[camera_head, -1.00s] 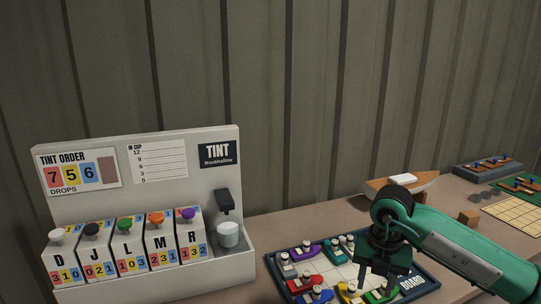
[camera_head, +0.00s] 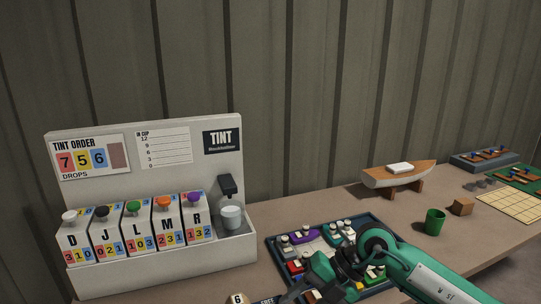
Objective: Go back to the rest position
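My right arm comes in from the lower right, and its gripper (camera_head: 326,281) hangs over the near side of the board. I cannot tell from this angle whether its fingers are open or shut; they are dark and partly hidden by the wrist. My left gripper is out of view. The board (camera_head: 277,247) is a dark tray with several coloured boat-like pieces, partly covered by my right arm.
The tint stand (camera_head: 190,125) with its lettered dispensers and cup (camera_head: 231,217) is at left.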

